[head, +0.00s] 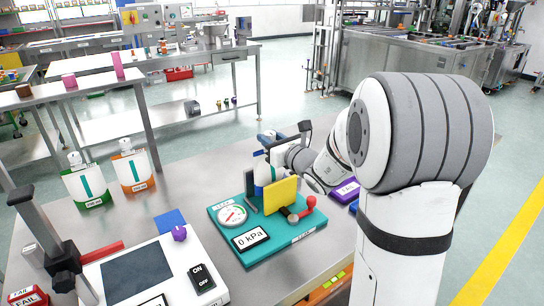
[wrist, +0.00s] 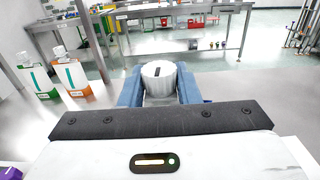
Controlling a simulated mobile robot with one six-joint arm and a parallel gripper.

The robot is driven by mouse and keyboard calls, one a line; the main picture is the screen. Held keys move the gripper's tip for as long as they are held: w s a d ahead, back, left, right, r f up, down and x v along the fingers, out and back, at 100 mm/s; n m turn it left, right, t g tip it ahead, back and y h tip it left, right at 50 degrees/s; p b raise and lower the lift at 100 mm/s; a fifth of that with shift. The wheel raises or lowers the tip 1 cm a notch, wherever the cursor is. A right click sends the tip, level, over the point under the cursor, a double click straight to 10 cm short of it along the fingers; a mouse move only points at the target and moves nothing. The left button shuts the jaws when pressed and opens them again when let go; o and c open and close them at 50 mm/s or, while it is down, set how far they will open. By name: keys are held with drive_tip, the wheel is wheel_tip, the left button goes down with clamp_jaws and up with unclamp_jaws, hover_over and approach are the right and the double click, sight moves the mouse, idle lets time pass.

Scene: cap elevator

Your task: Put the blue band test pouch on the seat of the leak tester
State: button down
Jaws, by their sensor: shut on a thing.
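The leak tester (head: 228,250) is a teal base on the bench with a round gauge, a "0 kPa" display, an upright yellow plate (head: 281,192) and a red-ended handle. My gripper (head: 268,145), with blue fingers, is just behind and above the tester. In the wrist view my gripper (wrist: 159,88) is shut on a white ribbed cap (wrist: 159,70) with a dark mark. A white body with blue (head: 263,174) shows below the fingers, partly behind the yellow plate; it looks like the blue band pouch. Its lower end and the seat are hidden, so contact cannot be told.
A green-based pouch (head: 86,186) and an orange-based pouch (head: 133,171) stand on the bench at left. A scale-like device (head: 150,270) with an ON/OFF switch and a dark post is at front left. A purple block (head: 345,190) lies right of the tester.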

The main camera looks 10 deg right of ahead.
drive_tip(key=shift+f, duration=1.85)
drive_tip(key=shift+f+b, duration=0.2)
drive_tip(key=shift+b, duration=0.2)
drive_tip(key=c, duration=1.1)
unclamp_jaws()
drive_tip(key=shift+r, duration=0.1)
